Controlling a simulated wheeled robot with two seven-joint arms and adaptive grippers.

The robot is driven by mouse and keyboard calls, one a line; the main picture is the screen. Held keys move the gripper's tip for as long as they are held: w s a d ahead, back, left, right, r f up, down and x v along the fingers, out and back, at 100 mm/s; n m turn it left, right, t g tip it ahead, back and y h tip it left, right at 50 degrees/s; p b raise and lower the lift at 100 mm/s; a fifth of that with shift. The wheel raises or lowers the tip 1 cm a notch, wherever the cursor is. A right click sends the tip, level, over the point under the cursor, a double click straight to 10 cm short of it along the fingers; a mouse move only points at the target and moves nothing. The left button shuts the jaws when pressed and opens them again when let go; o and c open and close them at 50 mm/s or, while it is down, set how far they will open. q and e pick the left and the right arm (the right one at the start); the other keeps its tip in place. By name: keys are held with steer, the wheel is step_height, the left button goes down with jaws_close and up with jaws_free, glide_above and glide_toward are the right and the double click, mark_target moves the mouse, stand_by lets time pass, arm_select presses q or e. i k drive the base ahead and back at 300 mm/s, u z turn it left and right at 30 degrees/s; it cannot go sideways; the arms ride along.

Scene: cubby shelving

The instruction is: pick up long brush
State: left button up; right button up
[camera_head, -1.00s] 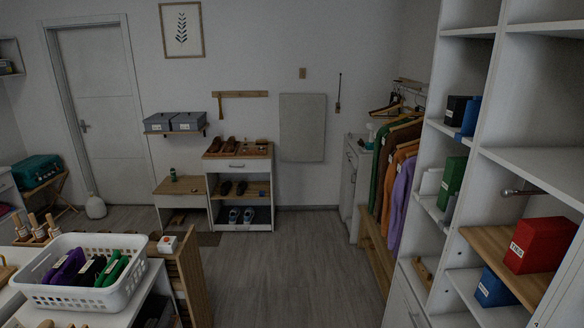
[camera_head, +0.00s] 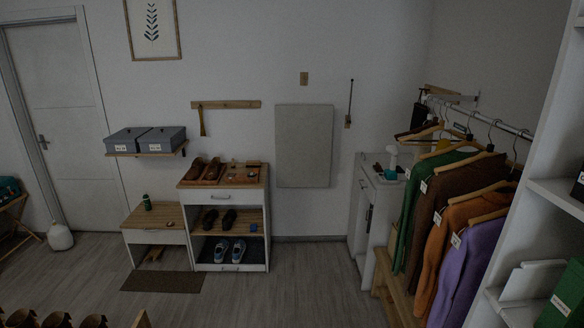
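No object shows clearly enough to be named the long brush. Candidates are the small brown items (camera_head: 246,174) on top of the shoe cabinet (camera_head: 223,184), too small to tell apart, and a thin dark long-handled item (camera_head: 350,100) hanging upright on the back wall. A wooden-handled item (camera_head: 202,122) also hangs from the wall rail (camera_head: 226,104). Neither of my grippers is in view.
Brown shoes (camera_head: 206,170) stand on the cabinet top. A low bench (camera_head: 155,218) stands left of it, a white side cabinet (camera_head: 364,205) to its right. A clothes rack (camera_head: 480,120) and white shelving (camera_head: 535,150) border the right. The middle floor (camera_head: 290,285) is clear.

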mark_target(248, 163)
steer(key=i, duration=3.1)
steer(key=u, duration=0.6)
